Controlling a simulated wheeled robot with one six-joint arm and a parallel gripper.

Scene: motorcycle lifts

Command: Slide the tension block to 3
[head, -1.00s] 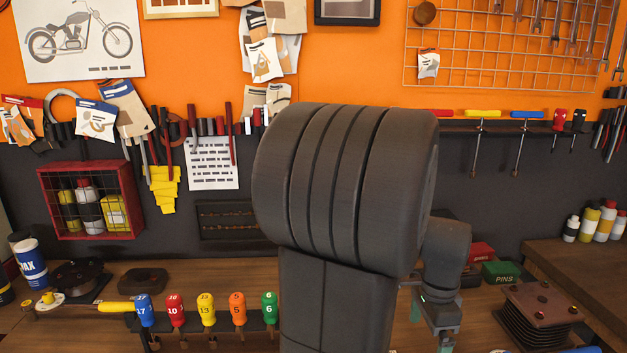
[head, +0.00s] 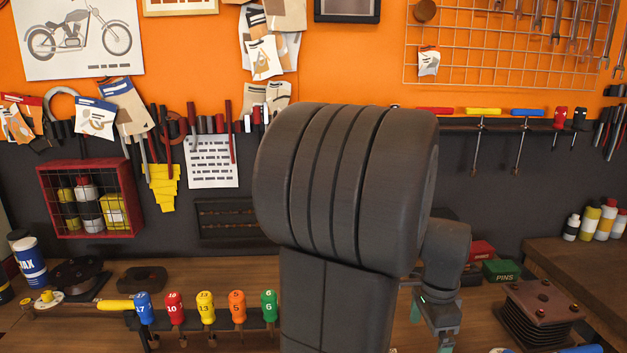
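I cannot pick out a tension block or a scale with a 3 on it in the head view. My own large dark arm link fills the middle of the picture and hides much of the bench behind it. My gripper (head: 444,338) is low, right of that link, pointing down over the wooden bench (head: 393,337). Only part of it shows near the bottom edge. Its fingertips, and whatever is below them, are not clear, so I cannot tell whether it is open or shut.
A rack of numbered, coloured handles (head: 206,310) stands at the left. A ribbed block with a brown top plate (head: 540,310) stands right of my gripper. A green PINS box (head: 501,270) and a red box (head: 481,250) sit behind.

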